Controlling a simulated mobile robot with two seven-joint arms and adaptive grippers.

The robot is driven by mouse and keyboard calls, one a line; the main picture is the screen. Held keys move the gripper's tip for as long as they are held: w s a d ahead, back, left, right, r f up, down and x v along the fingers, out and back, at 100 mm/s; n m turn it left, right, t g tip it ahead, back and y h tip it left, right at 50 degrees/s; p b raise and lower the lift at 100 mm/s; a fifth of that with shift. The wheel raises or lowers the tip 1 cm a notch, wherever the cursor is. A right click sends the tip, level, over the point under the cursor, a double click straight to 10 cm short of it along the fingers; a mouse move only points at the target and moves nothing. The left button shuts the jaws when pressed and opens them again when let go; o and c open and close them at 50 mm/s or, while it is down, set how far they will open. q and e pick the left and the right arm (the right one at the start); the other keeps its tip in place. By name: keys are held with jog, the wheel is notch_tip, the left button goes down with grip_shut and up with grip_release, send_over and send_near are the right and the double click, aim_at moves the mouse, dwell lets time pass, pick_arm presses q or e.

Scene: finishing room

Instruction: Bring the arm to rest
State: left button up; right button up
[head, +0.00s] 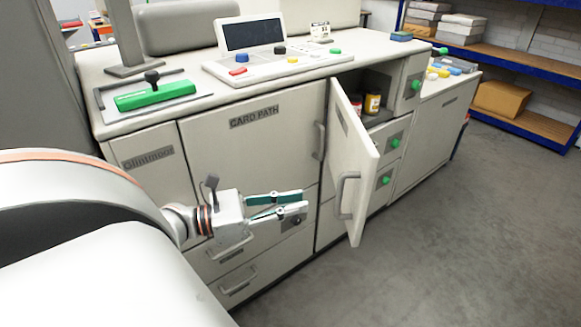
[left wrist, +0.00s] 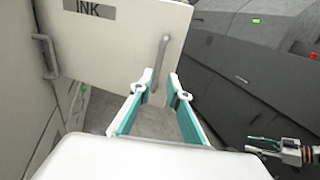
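My left arm comes in from the left in the head view. Its left gripper (head: 304,201) is open and empty, in front of the drawers below the CARD PATH panel (head: 255,140). The fingers stand apart with nothing between them, also in the left wrist view (left wrist: 161,75). The open cabinet door (head: 352,175) stands to the right of the gripper, apart from it in the head view. In the left wrist view the INK door (left wrist: 115,45) lies ahead of the fingertips. My right gripper (left wrist: 248,144) shows small at the lower right, its fingers apart and empty.
Jars (head: 372,103) stand inside the open cabinet. The counter holds a control panel (head: 275,64) with a screen and a green-handled plate (head: 155,95). Shelves (head: 520,62) with boxes stand at the back right. The floor (head: 450,230) at right is clear.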

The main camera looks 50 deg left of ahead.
pick_arm(q)
jog(key=shift+s, duration=0.15)
jog(key=shift+a, duration=0.1)
dwell(0.5)
jog(key=s+a+f+m+g+y+p, duration=0.15)
jog(key=s+f+m, duration=0.25)
jog(key=f+m, duration=0.5)
jog(key=s+f+m+g+y+p, duration=0.1)
jog(key=s+f+m+y+p, duration=0.2)
jog(key=f+m, duration=0.55)
jog(key=s+d+f+m+g+p, duration=0.1)
jog(key=d+f+m, duration=0.4)
jog(key=d+m, duration=0.3)
jog(key=s+d+f+m+g+y, duration=0.1)
jog(key=d+f+m, duration=0.4)
jog(key=d+m, duration=0.4)
jog(key=shift+d+f+g+p, duration=0.3)
jog(key=shift+d+g+p, duration=0.05)
jog(key=shift+d, duration=0.2)
pick_arm(e)
jog(key=r, duration=0.1)
jog(key=a+r, duration=0.1)
jog(key=r, duration=0.2)
jog(key=shift+s+a, duration=0.15)
jog(key=shift+s, duration=0.15)
